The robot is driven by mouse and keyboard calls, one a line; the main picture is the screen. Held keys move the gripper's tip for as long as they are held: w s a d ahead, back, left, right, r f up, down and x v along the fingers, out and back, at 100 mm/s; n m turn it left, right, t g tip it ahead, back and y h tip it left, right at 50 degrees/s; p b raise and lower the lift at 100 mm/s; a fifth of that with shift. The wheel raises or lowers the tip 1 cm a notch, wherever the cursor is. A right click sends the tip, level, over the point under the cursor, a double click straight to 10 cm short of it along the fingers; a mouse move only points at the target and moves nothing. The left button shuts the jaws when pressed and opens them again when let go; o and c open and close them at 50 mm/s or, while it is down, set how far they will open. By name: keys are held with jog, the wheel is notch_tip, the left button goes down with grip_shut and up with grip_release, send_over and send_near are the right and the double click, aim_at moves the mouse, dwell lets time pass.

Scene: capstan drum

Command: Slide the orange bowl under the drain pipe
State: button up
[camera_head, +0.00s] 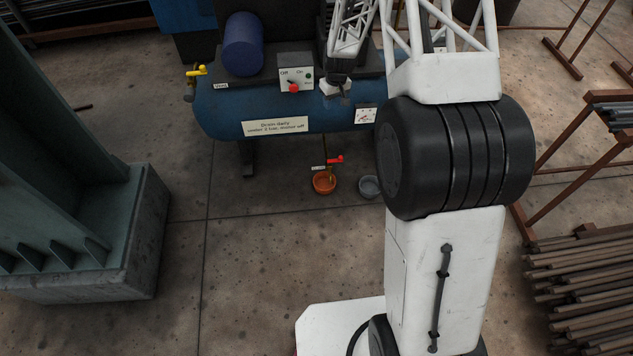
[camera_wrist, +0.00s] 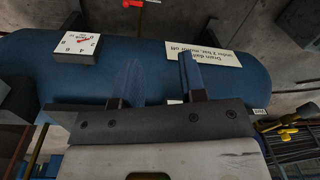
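The orange bowl (camera_head: 324,184) sits on the concrete floor in front of the blue tank (camera_head: 225,112). The drain pipe (camera_head: 331,175) is a thin brass piece with a red valve handle (camera_head: 335,160). It overlaps the bowl's right part in the head view; I cannot tell whether its mouth is over the bowl. My gripper (camera_head: 341,97) is up at the tank's front, above and apart from the bowl. In the wrist view my gripper (camera_wrist: 158,62) has its fingers apart, with nothing between them. The red handle (camera_wrist: 133,3) shows at the top edge there; the bowl is out of view.
A grey bowl (camera_head: 370,187) stands to the right of the orange one, partly behind my arm. The tank carries a gauge (camera_head: 366,116), a switch box (camera_head: 295,74) and a yellow valve (camera_head: 196,71). A green machine base (camera_head: 100,245) stands left. The floor between is clear.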

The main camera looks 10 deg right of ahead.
jog(key=w+f, duration=0.5)
jog(key=f, duration=0.8)
jog(key=n, duration=0.2)
send_over(317, 189)
jog(key=shift+h, duration=0.4)
jog(key=shift+w+a+f, duration=0.1)
jog(key=shift+w+f, duration=0.05)
jog(key=shift+f, duration=7.9)
jog(key=shift+w+d+f, duration=0.1)
jog(key=shift+f, duration=7.9)
jog(key=shift+w+a+f, duration=0.1)
jog(key=shift+w+f, duration=0.05)
jog(key=shift+f, duration=7.9)
jog(key=shift+f, duration=0.15)
jog(key=shift+f, duration=3.75)
